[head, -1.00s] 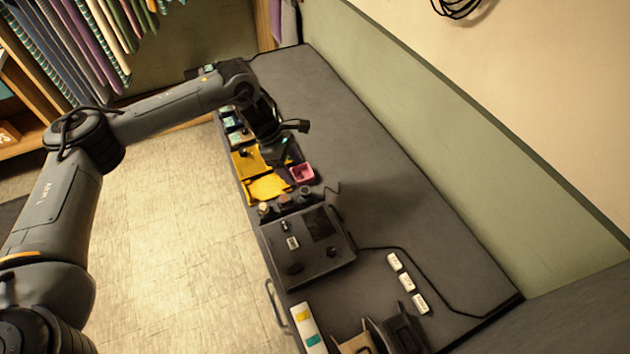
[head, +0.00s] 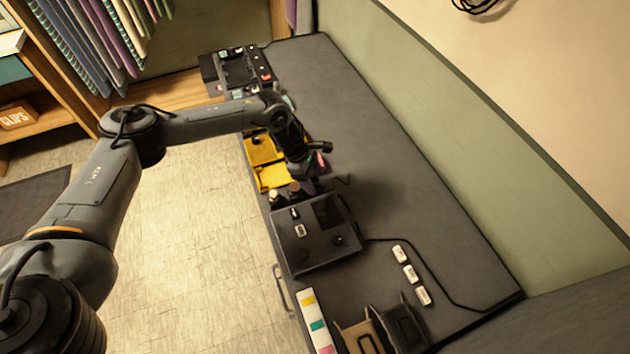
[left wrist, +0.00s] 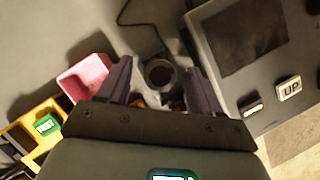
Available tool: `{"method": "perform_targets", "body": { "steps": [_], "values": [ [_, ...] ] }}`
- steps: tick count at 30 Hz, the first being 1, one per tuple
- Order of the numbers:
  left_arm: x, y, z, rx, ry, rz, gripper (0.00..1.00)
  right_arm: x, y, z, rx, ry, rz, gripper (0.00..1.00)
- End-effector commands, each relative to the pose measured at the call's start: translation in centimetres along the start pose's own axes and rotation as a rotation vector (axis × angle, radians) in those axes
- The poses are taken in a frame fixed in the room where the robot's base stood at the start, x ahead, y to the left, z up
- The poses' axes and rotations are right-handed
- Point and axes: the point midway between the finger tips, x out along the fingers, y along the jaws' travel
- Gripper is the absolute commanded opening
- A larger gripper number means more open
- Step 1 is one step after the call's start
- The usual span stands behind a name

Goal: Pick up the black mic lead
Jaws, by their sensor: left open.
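A dark round plug top (left wrist: 160,73) with a thin black cable (left wrist: 128,22) running up from it shows in the left wrist view; it looks like the black mic lead. In the head view a short piece of thin black cable (head: 343,180) shows beside my left gripper (head: 311,184), which hides the plug. In the left wrist view my left gripper (left wrist: 160,88) is open, with one finger on each side of the plug and no visible grip on it. I cannot tell the height gap. My right gripper is not in view.
A pink box (left wrist: 84,76) and yellow trays (head: 270,178) lie on the other side. The counter (head: 400,170) towards the green wall is clear.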

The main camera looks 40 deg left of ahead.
Motion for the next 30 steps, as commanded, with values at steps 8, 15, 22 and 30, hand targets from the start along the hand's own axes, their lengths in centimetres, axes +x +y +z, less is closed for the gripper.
{"method": "perform_targets", "body": {
  "steps": [8,15,22,30],
  "values": [
    [0.30,0.03,0.00,0.000,0.000,0.001,0.65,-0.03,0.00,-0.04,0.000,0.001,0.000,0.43],
    [0.27,0.02,0.00,0.000,0.000,0.001,0.30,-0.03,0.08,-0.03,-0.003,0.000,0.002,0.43],
    [0.26,0.03,0.01,0.000,0.000,0.001,0.06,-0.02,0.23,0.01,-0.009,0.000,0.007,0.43],
    [0.02,0.04,0.11,0.000,-0.001,0.001,0.05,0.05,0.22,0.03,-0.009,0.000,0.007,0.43]
  ]
}}
